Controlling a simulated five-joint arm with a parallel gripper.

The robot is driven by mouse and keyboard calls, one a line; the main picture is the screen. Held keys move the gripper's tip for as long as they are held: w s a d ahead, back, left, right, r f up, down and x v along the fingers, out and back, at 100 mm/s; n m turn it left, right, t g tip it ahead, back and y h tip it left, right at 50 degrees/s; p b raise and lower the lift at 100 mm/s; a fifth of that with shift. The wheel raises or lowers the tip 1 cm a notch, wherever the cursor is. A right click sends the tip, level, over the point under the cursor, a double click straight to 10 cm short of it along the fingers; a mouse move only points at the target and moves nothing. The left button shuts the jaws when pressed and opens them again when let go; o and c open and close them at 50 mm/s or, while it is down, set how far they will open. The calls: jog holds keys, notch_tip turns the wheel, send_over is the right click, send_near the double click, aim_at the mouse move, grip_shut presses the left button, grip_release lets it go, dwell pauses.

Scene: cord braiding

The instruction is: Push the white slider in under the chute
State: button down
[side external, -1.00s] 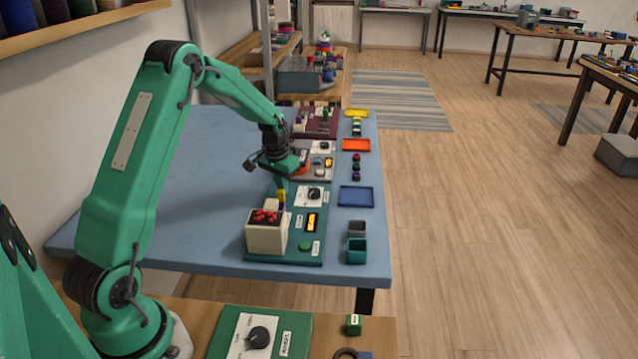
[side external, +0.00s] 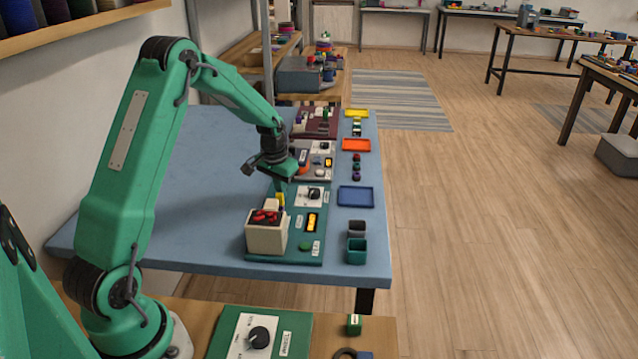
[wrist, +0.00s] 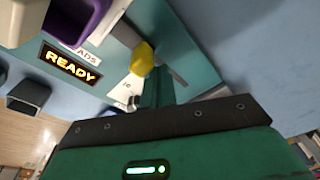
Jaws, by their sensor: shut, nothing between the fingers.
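My gripper (side external: 282,187) points down at the back of the near green board (side external: 283,257), with its fingers shut and empty. A small yellow piece (side external: 281,198) is just below the fingertips. In the wrist view this yellow piece (wrist: 142,58) shows close to the tips of the fingers (wrist: 155,85); I cannot tell whether they touch. A purple, open-looking part (wrist: 88,22) is at the upper left there. I cannot clearly pick out the white slider or its gap under the chute; the parts beside the bin are too small and partly hidden.
A cream bin of red beads (side external: 267,234) stands just in front of the yellow piece. A lit amber display (side external: 312,222) reads READY in the wrist view (wrist: 72,65). A white dial plate (side external: 309,196) is to the right. The blue table (side external: 190,190) is clear to the left.

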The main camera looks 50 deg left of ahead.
jog(key=shift+w+a, duration=0.45)
dwell(0.4)
notch_tip(320, 180, up, 11)
dwell(1.1)
jog(key=shift+d+r, duration=0.1)
jog(key=s+d+r+m+t, duration=0.1)
jog(key=s+d+r, duration=0.4)
jog(key=d, duration=0.2)
jog(key=s+d+r+t, duration=0.1)
jog(key=s+d+r, duration=0.3)
jog(key=d+r, duration=0.25)
jog(key=s+d+m+t, duration=0.1)
jog(key=s+d, duration=0.4)
jog(key=s, duration=0.3)
jog(key=s+d+f+m+t, duration=0.1)
jog(key=s+d, duration=0.4)
jog(key=s, duration=0.2)
jog(key=shift+s+f+h, duration=0.2)
jog(key=shift+s+h, duration=0.2)
